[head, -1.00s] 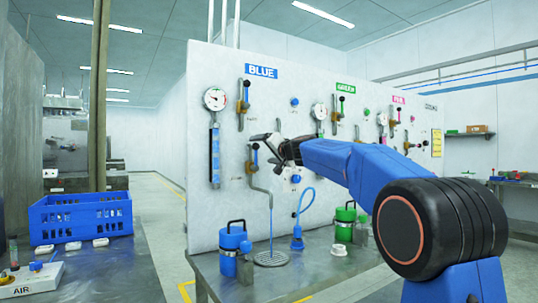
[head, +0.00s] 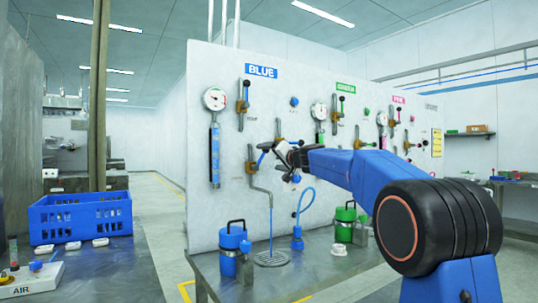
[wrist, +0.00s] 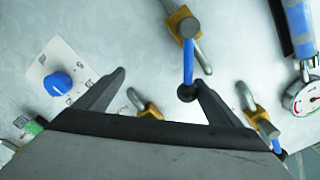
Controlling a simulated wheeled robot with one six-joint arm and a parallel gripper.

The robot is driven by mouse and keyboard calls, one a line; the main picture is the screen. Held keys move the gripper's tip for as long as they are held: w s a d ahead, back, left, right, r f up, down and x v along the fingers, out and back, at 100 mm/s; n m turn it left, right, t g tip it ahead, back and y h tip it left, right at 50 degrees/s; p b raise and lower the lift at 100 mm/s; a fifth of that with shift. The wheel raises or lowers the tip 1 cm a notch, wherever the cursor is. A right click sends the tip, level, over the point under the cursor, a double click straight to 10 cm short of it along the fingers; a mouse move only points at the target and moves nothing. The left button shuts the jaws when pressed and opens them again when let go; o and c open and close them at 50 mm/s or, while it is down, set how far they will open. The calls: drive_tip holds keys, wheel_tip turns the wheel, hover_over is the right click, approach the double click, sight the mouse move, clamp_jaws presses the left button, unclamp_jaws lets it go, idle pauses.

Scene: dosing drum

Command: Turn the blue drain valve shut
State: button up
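The blue drain valve (head: 251,168) is a brass body low on the panel under the BLUE sign, with a pipe bending down from it. Its blue lever (head: 262,158) leans up and to the right. In the wrist view, the brass body (wrist: 183,26) is at the top, and the blue lever (wrist: 188,62) runs down to a dark ball end. My gripper (wrist: 160,78) is open. The ball lies between the fingers, close beside the right finger and seeming to touch it; the left finger is well apart. In the head view, my gripper (head: 272,148) is at the lever's upper end.
A blue knob (wrist: 58,83) on a marked plate is left of the fingers. Other brass valves (wrist: 258,120) and a gauge (wrist: 303,97) are nearby. A blue canister (head: 232,238) and a round drain grate (head: 271,258) are on the bench below.

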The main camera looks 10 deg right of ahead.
drive_tip(key=shift+s+d, duration=0.1)
drive_tip(key=shift+d+f, duration=0.5)
drive_tip(key=shift+f, duration=0.15)
drive_tip(key=shift+w+d+f, duration=0.15)
drive_tip(key=shift+d+f, duration=0.05)
drive_tip(key=shift+f, duration=0.35)
drive_tip(key=shift+w+d+f, duration=0.1)
drive_tip(key=shift+d+f, duration=0.05)
drive_tip(key=shift+f, duration=1.5)
drive_tip(key=shift+d+f, duration=0.1)
drive_tip(key=shift+f, duration=0.25)
drive_tip(key=shift+d+f, duration=0.1)
drive_tip(key=shift+f, duration=0.15)
